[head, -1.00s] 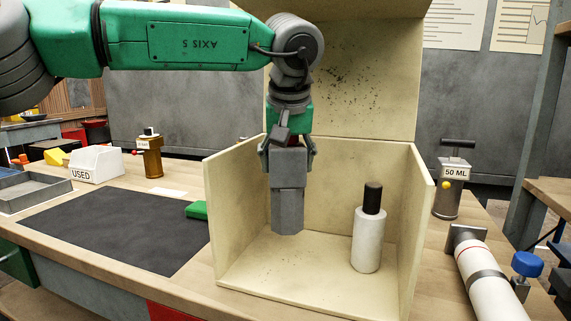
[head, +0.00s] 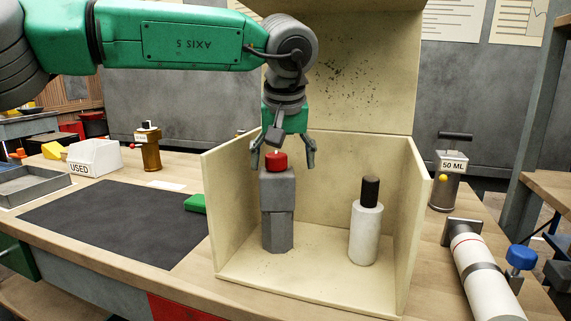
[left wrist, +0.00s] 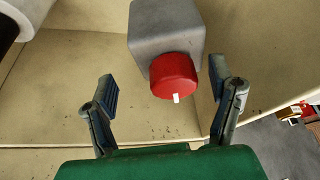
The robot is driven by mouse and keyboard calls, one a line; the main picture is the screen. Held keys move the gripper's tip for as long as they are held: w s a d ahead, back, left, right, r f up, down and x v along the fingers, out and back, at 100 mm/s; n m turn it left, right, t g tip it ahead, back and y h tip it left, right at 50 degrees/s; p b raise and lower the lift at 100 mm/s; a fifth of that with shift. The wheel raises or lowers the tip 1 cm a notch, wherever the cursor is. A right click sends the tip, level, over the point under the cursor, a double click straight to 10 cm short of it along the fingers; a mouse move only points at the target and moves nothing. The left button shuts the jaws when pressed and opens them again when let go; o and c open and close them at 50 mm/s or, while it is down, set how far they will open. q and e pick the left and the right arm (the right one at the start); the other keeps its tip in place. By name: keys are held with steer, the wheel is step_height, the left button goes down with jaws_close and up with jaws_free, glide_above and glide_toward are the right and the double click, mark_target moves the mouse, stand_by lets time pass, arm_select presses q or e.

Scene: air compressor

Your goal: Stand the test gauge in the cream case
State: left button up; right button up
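The cream case (head: 225,222) stands open on the bench with its lid up at the back. A grey stepped block with a red knob, which appears to be the test gauge (head: 278,215), stands upright on the case floor at the left. In the left wrist view the gauge (left wrist: 165,30) lies beyond the fingers, its red knob nearest. My left gripper (head: 283,160) is open around and just above the red knob. In the left wrist view the fingers of the left gripper (left wrist: 162,88) are apart and empty. My right gripper is not in view.
A white bottle with a black cap (head: 365,235) stands in the case at the right. A 50 ML canister (head: 449,190) and a white cylinder with a blue knob (head: 482,272) are right of the case.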

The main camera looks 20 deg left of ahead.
arm_select(q)
steer(key=shift+a+r+b, duration=0.2)
steer(key=shift+a+b, duration=0.05)
steer(key=shift+b, duration=0.1)
steer(key=p+v, duration=0.2)
steer(key=v, duration=0.1)
steer(key=shift+w+a+r+p, duration=0.2)
steer(key=shift+a+p, duration=0.05)
steer(key=shift+p, duration=0.1)
steer(key=shift+s+d+r+p, duration=0.25)
steer(key=shift+s+p, duration=0.05)
steer(key=shift+s, duration=0.35)
steer(key=s+d+p, duration=0.2)
steer(key=s+d, duration=0.2)
steer(key=s, duration=0.6)
steer(key=shift+s+f+p, duration=0.15)
steer(key=shift+f+p, duration=0.1)
steer(key=shift+p, duration=0.05)
steer(key=shift+d, duration=0.15)
